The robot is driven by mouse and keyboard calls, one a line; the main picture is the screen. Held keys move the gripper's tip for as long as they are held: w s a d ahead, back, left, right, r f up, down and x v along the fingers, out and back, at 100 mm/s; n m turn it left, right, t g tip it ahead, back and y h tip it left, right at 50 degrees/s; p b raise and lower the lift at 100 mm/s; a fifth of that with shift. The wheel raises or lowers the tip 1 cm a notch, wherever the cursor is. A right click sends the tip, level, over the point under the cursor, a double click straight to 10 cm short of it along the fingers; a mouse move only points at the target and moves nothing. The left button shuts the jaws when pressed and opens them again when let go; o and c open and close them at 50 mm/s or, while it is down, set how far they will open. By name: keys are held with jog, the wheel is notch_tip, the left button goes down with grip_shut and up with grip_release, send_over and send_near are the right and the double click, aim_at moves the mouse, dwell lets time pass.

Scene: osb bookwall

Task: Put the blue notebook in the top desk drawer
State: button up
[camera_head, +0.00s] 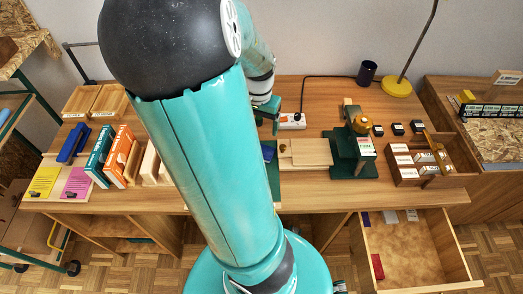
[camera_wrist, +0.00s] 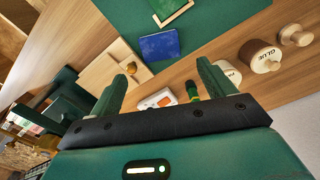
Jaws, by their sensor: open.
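The small blue notebook (camera_wrist: 160,46) lies flat on the green mat (camera_wrist: 218,14) in the wrist view, beside a wooden frame corner. In the head view only a blue sliver (camera_head: 269,153) shows past my arm. My gripper (camera_wrist: 165,84) is open, with nothing held between its fingers; the notebook appears beyond the fingertips. In the head view my gripper (camera_head: 268,110) is partly hidden by my arm, over the back of the desk. The desk drawer (camera_head: 405,250) at the lower right is pulled out, with a red item and several small items inside and bare floor in its middle.
A green press (camera_head: 352,150) with wooden boards stands right of the mat. A wooden box (camera_head: 425,165) of small cartons sits above the drawer. A white power strip (camera_head: 291,121), a yellow-based lamp (camera_head: 397,86) and a dark cup (camera_head: 366,72) are behind. Books (camera_head: 117,155) stand left.

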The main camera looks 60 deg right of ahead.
aim_at(269, 152)
notch_tip(269, 152, down, 14)
jog(key=shift+s+d+r, duration=0.1)
jog(key=shift+d, duration=0.05)
dwell(0.5)
jog(key=shift+c, duration=0.2)
jog(key=c, duration=0.7)
jog(key=shift+r, duration=0.2)
